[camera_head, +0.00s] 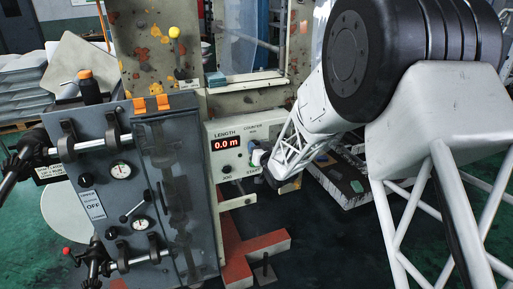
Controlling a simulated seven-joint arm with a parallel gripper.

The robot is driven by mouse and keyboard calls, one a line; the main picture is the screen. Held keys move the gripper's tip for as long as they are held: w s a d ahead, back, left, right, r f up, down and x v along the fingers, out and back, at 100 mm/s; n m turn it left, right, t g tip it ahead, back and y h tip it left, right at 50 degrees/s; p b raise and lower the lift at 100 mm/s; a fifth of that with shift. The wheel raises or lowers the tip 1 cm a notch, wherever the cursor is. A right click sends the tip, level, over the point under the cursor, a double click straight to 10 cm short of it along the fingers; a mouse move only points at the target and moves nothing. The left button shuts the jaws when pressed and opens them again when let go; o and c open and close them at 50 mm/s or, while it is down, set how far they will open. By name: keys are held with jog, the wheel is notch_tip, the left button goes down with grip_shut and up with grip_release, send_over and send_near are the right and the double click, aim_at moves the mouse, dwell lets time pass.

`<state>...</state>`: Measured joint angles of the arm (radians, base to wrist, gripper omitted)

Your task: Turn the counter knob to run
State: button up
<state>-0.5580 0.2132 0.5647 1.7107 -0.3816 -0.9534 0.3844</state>
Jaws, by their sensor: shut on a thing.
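The counter panel (213,162) is a pale box in the middle of the view. Its red display (227,143) reads 0.0 m under the word LENGTH. A COUNTER label with smaller text below it is at the panel's upper right. My gripper (258,160) reaches in from the right and is at the panel's right side, below that label. It is shut on the counter knob there. The knob is largely hidden by the gripper, so I cannot tell which way it points. Small buttons and a START label sit low on the panel.
A grey control cabinet (180,185) with gauges, knobs and levers stands close on the left. A spotted pale machine frame (245,103) is around and above the panel. A red base (262,246) is below. Dark floor lies open at the lower right.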

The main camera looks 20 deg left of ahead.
jog(key=shift+r+n, duration=0.1)
jog(key=shift+n, duration=0.3)
jog(key=n+h, duration=0.1)
jog(key=n, duration=1.5)
jog(key=shift+h, duration=0.4)
dwell(0.4)
jog(key=o, duration=0.9)
jog(key=shift+r, duration=0.1)
jog(key=shift+s+d, duration=0.1)
jog(key=shift+s, duration=0.05)
jog(key=shift+v, duration=3.75)
